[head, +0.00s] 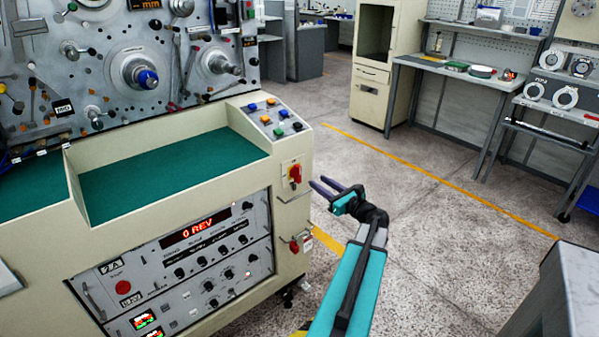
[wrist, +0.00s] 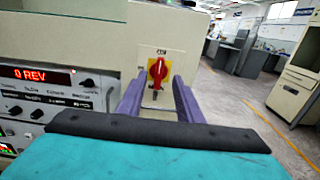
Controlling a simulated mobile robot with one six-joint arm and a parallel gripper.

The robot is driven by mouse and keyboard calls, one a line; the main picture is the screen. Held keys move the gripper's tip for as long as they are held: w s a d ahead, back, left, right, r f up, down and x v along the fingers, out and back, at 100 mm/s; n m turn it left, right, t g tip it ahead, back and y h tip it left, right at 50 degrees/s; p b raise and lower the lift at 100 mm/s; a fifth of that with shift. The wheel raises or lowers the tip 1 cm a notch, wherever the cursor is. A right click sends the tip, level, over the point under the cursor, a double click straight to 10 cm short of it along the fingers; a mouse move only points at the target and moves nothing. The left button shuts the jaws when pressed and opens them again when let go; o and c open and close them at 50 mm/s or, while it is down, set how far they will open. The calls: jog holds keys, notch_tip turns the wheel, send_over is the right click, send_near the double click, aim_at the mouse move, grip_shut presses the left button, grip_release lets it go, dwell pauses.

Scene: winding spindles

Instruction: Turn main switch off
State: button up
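The main switch (head: 295,173) is a red rotary handle on a yellow plate, on the cream end face of the machine. In the wrist view the red handle (wrist: 157,71) stands roughly upright, centred between my fingertips. My gripper (head: 319,183) is open and empty, its two purple fingers pointing at the switch from the right. A gap shows between the fingertips and the handle in the head view. In the wrist view my gripper (wrist: 158,84) has one finger on each side of the handle, not touching it.
A second red handle (head: 294,245) sits lower on the same face. A sloped panel with coloured buttons (head: 272,119) is just above the switch. The control unit reads "0 REV" (head: 197,230). A grey block (head: 570,290) stands at lower right; the floor between is clear.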

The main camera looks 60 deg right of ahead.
aim_at(300, 169)
jog(key=p+x, duration=0.1)
jog(key=x, duration=1)
jog(key=shift+w+d+f+p, duration=0.1)
jog(key=shift+w+d+p, duration=0.05)
jog(key=shift+w+p, duration=0.15)
